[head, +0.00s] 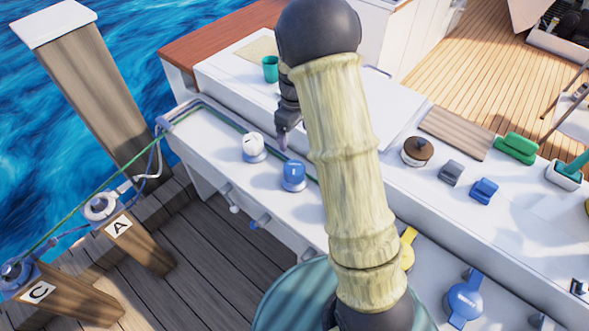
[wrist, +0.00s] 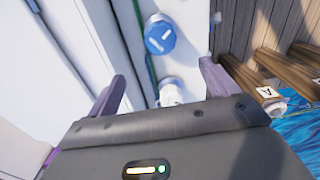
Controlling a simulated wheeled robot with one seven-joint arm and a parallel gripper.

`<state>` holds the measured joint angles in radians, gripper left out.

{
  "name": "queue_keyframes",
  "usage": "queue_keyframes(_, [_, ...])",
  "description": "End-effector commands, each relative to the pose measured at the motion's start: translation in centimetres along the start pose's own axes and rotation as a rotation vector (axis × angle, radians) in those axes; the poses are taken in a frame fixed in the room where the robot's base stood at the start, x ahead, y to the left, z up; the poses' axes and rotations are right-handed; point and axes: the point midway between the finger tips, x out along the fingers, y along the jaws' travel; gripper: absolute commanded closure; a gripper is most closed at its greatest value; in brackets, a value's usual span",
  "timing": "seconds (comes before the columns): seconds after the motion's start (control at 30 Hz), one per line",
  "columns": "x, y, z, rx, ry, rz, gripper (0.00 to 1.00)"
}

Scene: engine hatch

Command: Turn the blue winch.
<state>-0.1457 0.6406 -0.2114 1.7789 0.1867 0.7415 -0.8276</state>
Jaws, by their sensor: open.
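The blue winch (head: 293,176) is a short round drum with a white mark on its top, standing on the white side deck. It also shows at the top of the wrist view (wrist: 160,35), beyond my fingertips. A similar white winch (head: 254,148) stands to its left; in the wrist view the white winch (wrist: 171,93) shows between my fingers. My gripper (head: 283,138) is open and empty, above the deck near both winches. In the wrist view my two purple fingers (wrist: 162,72) are spread wide. My arm hides part of the deck right of the blue winch.
Green and blue ropes (head: 148,160) run along the deck edge to dock posts marked A (head: 125,232) and C (head: 60,296). A teal cup (head: 270,68) stands on the raised cabin top. A brown-topped winch (head: 417,151) and a blue cleat (head: 484,190) are to the right.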

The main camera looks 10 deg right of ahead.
Motion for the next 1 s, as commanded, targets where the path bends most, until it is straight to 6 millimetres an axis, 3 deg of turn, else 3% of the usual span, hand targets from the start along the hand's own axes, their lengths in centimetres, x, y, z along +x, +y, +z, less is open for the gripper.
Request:
queue_keyframes(0.17, [1.8,-0.1,0.1,0.002,-0.003,-0.003,0.14])
queue_keyframes(1.0, [16.0,0.0,0.1,0.001,-0.001,-0.001,0.14])
